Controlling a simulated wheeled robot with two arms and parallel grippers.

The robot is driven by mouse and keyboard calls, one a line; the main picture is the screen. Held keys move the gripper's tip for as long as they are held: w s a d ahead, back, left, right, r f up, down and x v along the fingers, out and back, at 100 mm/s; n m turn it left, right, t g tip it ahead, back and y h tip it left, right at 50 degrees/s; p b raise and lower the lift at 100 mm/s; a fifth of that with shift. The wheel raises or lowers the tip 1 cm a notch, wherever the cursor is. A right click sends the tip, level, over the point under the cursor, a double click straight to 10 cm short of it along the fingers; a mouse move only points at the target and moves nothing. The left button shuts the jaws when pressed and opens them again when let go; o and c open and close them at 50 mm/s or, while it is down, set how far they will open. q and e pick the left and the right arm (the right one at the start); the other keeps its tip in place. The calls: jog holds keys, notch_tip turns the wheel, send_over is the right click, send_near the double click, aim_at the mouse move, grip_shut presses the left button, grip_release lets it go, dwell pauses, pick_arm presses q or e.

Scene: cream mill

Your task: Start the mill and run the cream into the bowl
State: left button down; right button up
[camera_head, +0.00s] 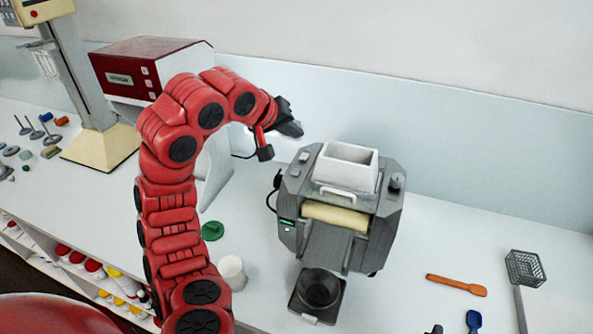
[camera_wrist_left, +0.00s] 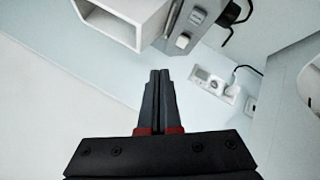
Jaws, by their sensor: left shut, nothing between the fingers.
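The grey mill (camera_head: 322,240) stands on the counter with a white hopper (camera_head: 345,168) on top and a cream-coloured roller (camera_head: 338,218) at its front. A small green light shows on its left front. A dark bowl (camera_head: 319,289) sits below the mill's front apron on a dark flat base (camera_head: 301,308). My left gripper (camera_head: 291,128) is shut and empty, above and behind the mill's left side. In the left wrist view its closed fingers (camera_wrist_left: 160,78) point toward the hopper (camera_wrist_left: 112,20) and the mill's side with two light switches (camera_wrist_left: 184,41), apart from both. My right gripper is not seen.
A white cup (camera_head: 232,272) and a green disc (camera_head: 212,230) are left of the bowl. An orange spatula (camera_head: 456,285) and a wire basket (camera_head: 525,268) lie right. A red-fronted box (camera_head: 146,68) stands behind my left arm. A wall socket (camera_wrist_left: 213,84) has a black cord.

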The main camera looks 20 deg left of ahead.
pick_arm(q)
jog(key=b, duration=0.2)
send_over(293, 174)
notch_tip(293, 174, down, 7)
jog(key=shift+f, duration=0.65)
jog(key=shift+f+b, duration=0.1)
jog(key=shift+b, duration=0.2)
dwell(1.2)
jog(key=shift+f+b, duration=0.3)
jog(key=shift+f+b, duration=0.3)
jog(key=shift+f, duration=0.1)
dwell(0.6)
jog(key=shift+r, duration=0.15)
jog(key=shift+d+r, duration=0.1)
jog(key=shift+r, duration=0.55)
